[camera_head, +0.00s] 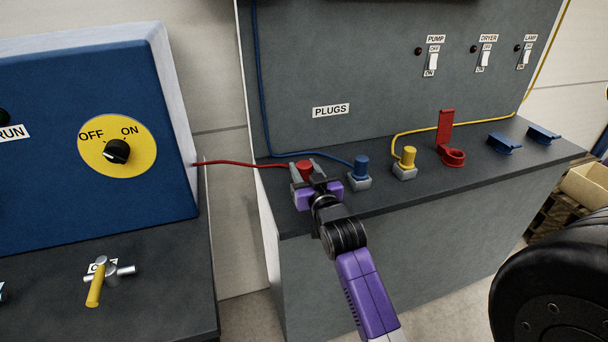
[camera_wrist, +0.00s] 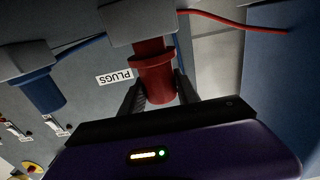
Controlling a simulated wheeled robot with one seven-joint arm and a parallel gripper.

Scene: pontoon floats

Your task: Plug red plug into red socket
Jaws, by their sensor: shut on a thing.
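The red plug (camera_head: 305,168) with its red cable is at the left end of the dark bench top. My gripper (camera_head: 306,172) is shut on it. In the wrist view the red plug (camera_wrist: 156,75) sits between my two fingers, its far end against a grey holder (camera_wrist: 137,22); I cannot tell whether it is still seated there. The red socket (camera_head: 452,157) is further right on the bench, with its red lid (camera_head: 445,127) standing open and upright. Its opening is empty.
A blue plug (camera_head: 361,167) and a yellow plug (camera_head: 407,156) stand in grey holders between my gripper and the red socket. Two blue lidded sockets (camera_head: 505,143) are at the right. A grey panel with switches (camera_head: 433,60) rises behind. A blue cabinet (camera_head: 90,150) is at the left.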

